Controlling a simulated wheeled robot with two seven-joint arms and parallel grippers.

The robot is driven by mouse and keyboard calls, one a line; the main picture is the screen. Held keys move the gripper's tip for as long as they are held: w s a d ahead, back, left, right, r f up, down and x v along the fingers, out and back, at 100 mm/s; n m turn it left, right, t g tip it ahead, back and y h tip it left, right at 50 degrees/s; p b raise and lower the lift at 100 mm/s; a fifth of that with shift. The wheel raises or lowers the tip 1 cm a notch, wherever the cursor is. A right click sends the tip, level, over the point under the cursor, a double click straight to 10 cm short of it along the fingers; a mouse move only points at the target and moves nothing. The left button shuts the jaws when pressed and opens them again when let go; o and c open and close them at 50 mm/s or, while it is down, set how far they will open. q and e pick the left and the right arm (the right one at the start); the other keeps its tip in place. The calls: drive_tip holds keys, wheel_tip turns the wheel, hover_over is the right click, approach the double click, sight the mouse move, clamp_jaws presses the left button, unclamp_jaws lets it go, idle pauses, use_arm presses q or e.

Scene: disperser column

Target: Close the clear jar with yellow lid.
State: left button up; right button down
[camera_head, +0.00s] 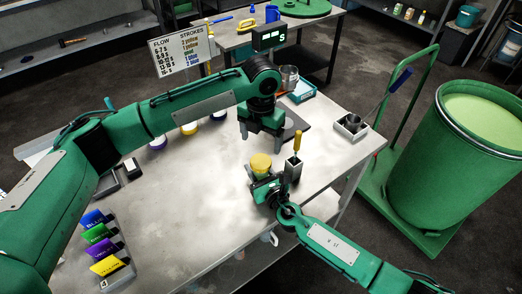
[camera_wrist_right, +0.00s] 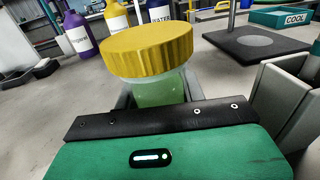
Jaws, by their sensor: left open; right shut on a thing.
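The clear jar (camera_wrist_right: 160,88) holds pale green contents and stands upright between the fingers of my right gripper. Its yellow lid (camera_wrist_right: 148,48) sits on top, looking slightly tilted in the right wrist view; I cannot tell whether it is tight. In the head view the yellow lid (camera_head: 261,162) shows near the table's front right, and the jar body is mostly hidden by my right gripper (camera_head: 265,186), which is shut on it. My left gripper (camera_head: 262,143) is open and empty, pointing down just behind and above the lid.
A grey holder (camera_head: 293,171) with a yellow-handled tool stands close right of the jar. A dark plate (camera_head: 297,124) and a teal tray (camera_head: 302,91) lie behind. Coloured labelled blocks (camera_head: 104,250) stand at the left. The table (camera_head: 190,205) between is clear. A green barrel (camera_head: 455,160) stands right.

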use_arm(q)
drive_tip(key=shift+r, duration=2.05)
use_arm(e)
drive_tip(key=c, duration=0.7)
unclamp_jaws()
drive_tip(key=shift+c, duration=0.2)
drive_tip(key=shift+s+d, duration=0.1)
drive_tip(key=b+v, duration=0.1)
drive_tip(key=v, duration=0.5)
drive_tip(key=b+v, duration=0.1)
drive_tip(key=v, duration=0.5)
drive_tip(key=shift+f, duration=0.2)
use_arm(q)
drive_tip(key=shift+f, duration=1.05)
use_arm(e)
drive_tip(key=shift+v, duration=0.75)
drive_tip(key=shift+r, duration=0.15)
use_arm(q)
drive_tip(key=shift+f, duration=0.1)
use_arm(e)
drive_tip(key=shift+s+d, duration=0.1)
